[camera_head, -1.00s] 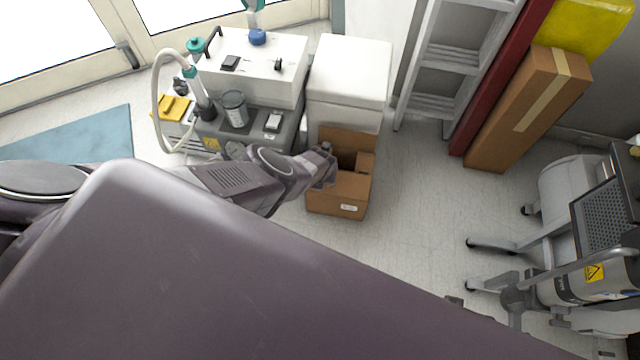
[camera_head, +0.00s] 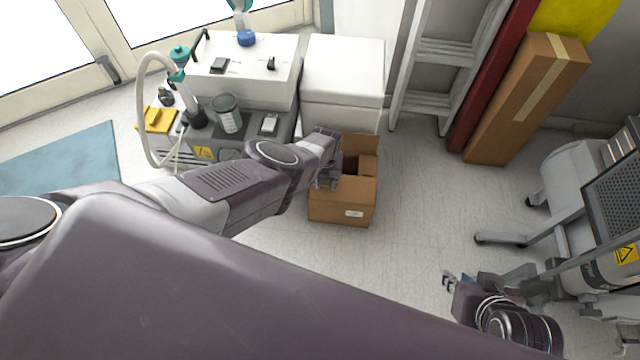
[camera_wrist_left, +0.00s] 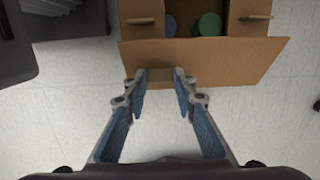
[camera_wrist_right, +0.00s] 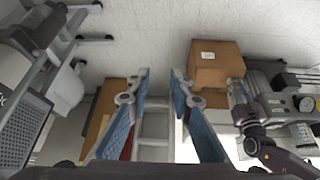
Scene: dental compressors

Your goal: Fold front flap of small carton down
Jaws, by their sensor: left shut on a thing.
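The small brown carton (camera_head: 338,208) stands open on the floor in the head view, with a white label on its front. It also shows in the right wrist view (camera_wrist_right: 217,70). In the left wrist view a wide brown flap (camera_wrist_left: 235,62) sticks out from the carton's open top, and blue and green round things show inside. My left gripper (camera_wrist_left: 163,76) is shut on this flap at its outer edge; in the head view it (camera_head: 328,182) is at the carton's left side. My right gripper (camera_head: 452,284) is open and empty, well right of the carton and nearer me.
A white box (camera_head: 343,75) and a compressor unit (camera_head: 245,75) stand behind and left of the carton. A tall brown carton (camera_head: 525,100) leans at the back right. Wheeled grey equipment (camera_head: 565,185) stands on the right. The floor (camera_head: 430,190) right of the carton is clear.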

